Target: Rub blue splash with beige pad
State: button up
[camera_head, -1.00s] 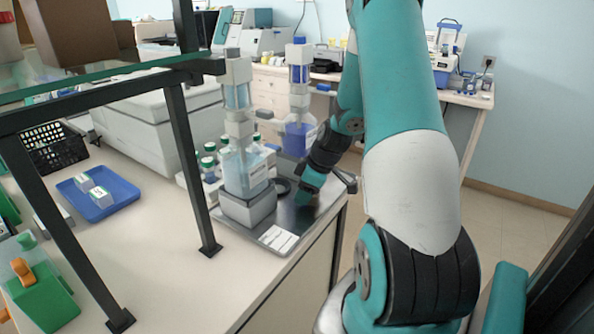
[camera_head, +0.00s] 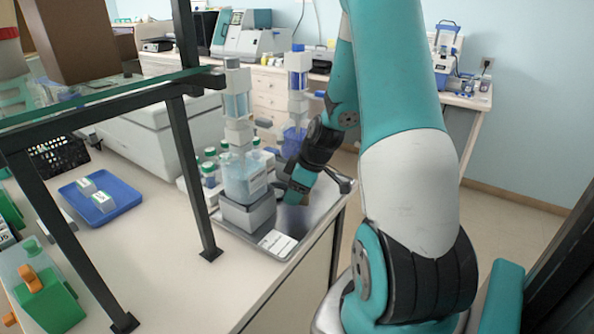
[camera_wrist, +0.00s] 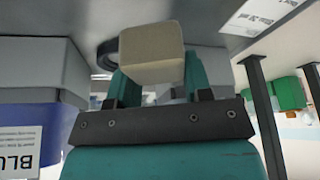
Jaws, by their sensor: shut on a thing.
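The beige pad (camera_wrist: 152,52) is a small block held between the teal fingers of my gripper (camera_wrist: 157,82) in the wrist view. In the head view my gripper (camera_head: 296,193) points down over the metal tray (camera_head: 318,208), right of the dispenser with the light-blue bottle (camera_head: 245,178); the pad is hidden there. A dark bluish patch (camera_head: 292,217), which looks like the blue splash, shows on the tray just below the gripper. I cannot tell whether the pad touches the tray.
A second dispenser with a darker blue bottle (camera_head: 294,140) stands behind the gripper. White labels (camera_head: 277,243) lie at the tray's front. Green-capped bottles (camera_head: 209,172) stand left of the dispensers. A black shelf post (camera_head: 190,160) rises at left. The tray's right side is open.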

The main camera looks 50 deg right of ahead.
jog(key=shift+r+p, duration=1.35)
jog(key=shift+r, duration=0.8)
jog(key=shift+f, duration=0.1)
